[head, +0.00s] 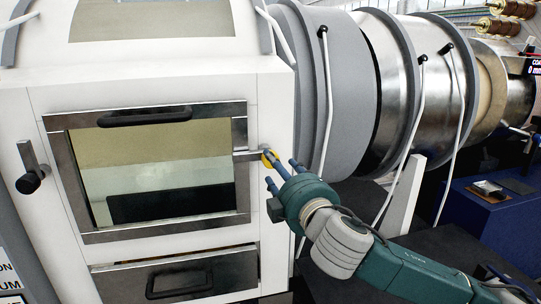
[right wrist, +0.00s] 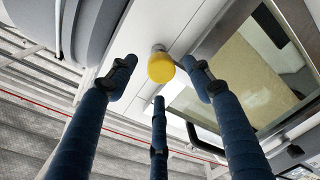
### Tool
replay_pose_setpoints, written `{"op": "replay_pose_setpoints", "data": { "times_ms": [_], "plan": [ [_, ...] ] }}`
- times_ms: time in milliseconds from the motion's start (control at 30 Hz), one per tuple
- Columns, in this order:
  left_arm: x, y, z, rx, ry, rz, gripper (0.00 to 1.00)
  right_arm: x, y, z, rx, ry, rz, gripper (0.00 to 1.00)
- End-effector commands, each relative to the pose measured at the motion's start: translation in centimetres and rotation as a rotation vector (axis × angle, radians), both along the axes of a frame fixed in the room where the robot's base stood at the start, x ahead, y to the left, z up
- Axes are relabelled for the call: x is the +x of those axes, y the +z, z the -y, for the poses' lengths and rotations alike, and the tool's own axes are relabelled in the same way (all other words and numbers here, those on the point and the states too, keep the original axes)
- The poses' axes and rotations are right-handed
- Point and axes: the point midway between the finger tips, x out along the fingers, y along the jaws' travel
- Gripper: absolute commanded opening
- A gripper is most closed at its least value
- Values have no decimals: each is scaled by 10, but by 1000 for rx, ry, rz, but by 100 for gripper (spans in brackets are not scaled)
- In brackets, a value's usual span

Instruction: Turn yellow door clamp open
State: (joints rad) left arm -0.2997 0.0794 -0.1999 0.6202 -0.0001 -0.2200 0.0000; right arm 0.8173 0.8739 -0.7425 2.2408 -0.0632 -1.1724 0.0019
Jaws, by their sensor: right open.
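The yellow door clamp (head: 267,157) is a small round knob at the right edge of the metal-framed door (head: 160,228), on the white cabinet front. In the right wrist view the yellow door clamp (right wrist: 161,67) shows as a smooth yellow knob on a short metal stem. My right gripper (head: 278,168) is at the clamp, its dark blue fingers pointing toward it. The fingers are spread open, with the knob lying between the fingertips in the wrist view; no finger clearly touches it. My left gripper is not in view.
The door has a black handle (head: 145,116) along its top. A drawer (head: 180,281) sits below it, and a black-knobbed lever (head: 30,172) is to its left. A large metal cylinder (head: 390,90) with white rods runs off to the right.

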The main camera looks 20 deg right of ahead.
Motion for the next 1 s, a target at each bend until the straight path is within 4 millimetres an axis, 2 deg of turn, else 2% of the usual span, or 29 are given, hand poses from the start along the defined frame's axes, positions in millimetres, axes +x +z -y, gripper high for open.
{"op": "replay_pose_setpoints", "data": {
  "times_ms": [100, 300, 467, 733, 900, 1000],
  "plan": [
    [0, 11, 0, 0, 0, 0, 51, 24, 3, 0, 1, -1, -2, 51],
    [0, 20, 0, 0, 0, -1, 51, 52, 2, 1, 1, 0, -1, 51],
    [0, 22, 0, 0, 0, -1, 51, 61, 1, 0, 1, 1, 0, 51],
    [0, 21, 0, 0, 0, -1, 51, 62, 0, 0, 1, 1, 0, 51],
    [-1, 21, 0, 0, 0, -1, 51, 62, 0, 1, 1, 1, 0, 17],
    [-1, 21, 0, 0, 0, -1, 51, 62, -1, 1, 0, 0, -1, 0]
  ]
}}
